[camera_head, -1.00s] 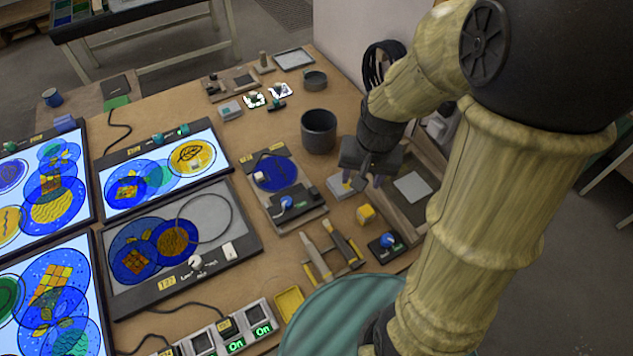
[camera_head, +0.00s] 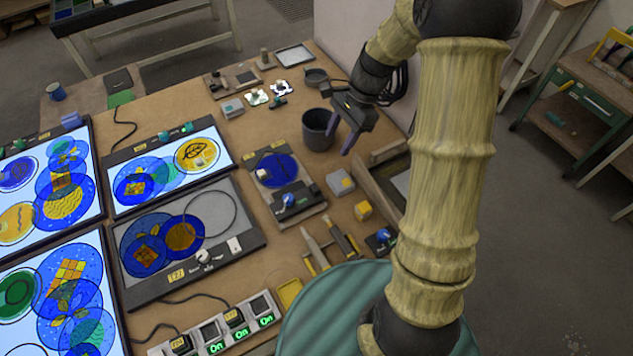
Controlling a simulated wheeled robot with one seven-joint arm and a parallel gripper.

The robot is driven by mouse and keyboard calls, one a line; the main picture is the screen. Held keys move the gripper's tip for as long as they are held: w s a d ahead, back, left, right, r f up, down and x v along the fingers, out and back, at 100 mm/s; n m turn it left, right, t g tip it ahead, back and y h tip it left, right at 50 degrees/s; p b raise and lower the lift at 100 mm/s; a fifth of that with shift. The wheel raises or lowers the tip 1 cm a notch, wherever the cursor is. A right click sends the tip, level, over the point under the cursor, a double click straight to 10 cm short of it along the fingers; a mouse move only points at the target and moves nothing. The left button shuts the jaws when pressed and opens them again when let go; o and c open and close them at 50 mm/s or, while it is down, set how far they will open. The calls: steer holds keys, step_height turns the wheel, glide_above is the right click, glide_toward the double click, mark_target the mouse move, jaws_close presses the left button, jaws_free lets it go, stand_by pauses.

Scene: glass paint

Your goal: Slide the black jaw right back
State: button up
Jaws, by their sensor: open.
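A fixture (camera_head: 277,168) with a blue disc lies at the middle of the table. My gripper (camera_head: 342,132) is open and empty. It is above the table, behind and to the right of the fixture, and overlaps the right side of the dark cup in the picture.
A dark cup (camera_head: 316,130) stands behind the fixture. Two tools (camera_head: 335,240) lie in front. Lit panels (camera_head: 168,168) fill the left.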

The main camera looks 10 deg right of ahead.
mark_target(315, 187)
steer(key=p+x, duration=0.2)
steer(key=x, duration=1.4)
steer(key=shift+a+f+p, duration=0.15)
steer(key=shift+f+p, duration=0.15)
steer(key=shift+f, duration=0.05)
steer(key=shift+s, duration=0.15)
steer(key=shift+c, duration=0.4)
jaws_close()
